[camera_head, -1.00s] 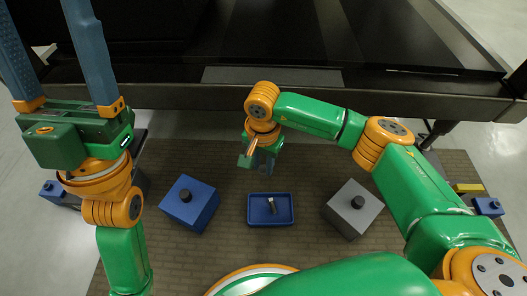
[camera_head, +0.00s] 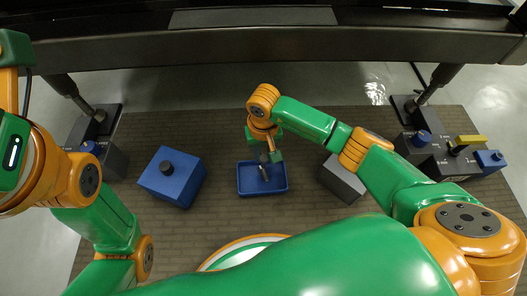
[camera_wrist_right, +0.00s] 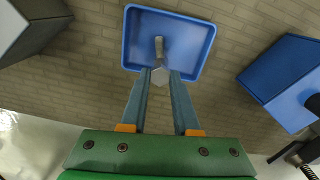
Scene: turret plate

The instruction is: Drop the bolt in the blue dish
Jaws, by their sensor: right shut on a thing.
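The blue dish (camera_head: 276,189) sits on the brown mat in front of me; it also shows in the wrist view (camera_wrist_right: 192,40). The grey bolt (camera_wrist_right: 158,48) shows over the dish floor, with its hex head between my right fingertips. In the head view the bolt (camera_head: 263,174) appears within the dish outline; whether it touches the floor I cannot tell. My right gripper (camera_head: 269,160) points down at the dish's far side and is shut on the bolt. Only part of my left gripper (camera_head: 12,150) shows at the left edge; its fingertips are outside the picture.
A blue block with a dark knob (camera_head: 172,180) stands left of the dish. A grey block (camera_head: 342,180) stands right of it, partly behind my right arm. Several grey and blue blocks and a yellow piece (camera_head: 468,140) stand far right. Mat around the dish is clear.

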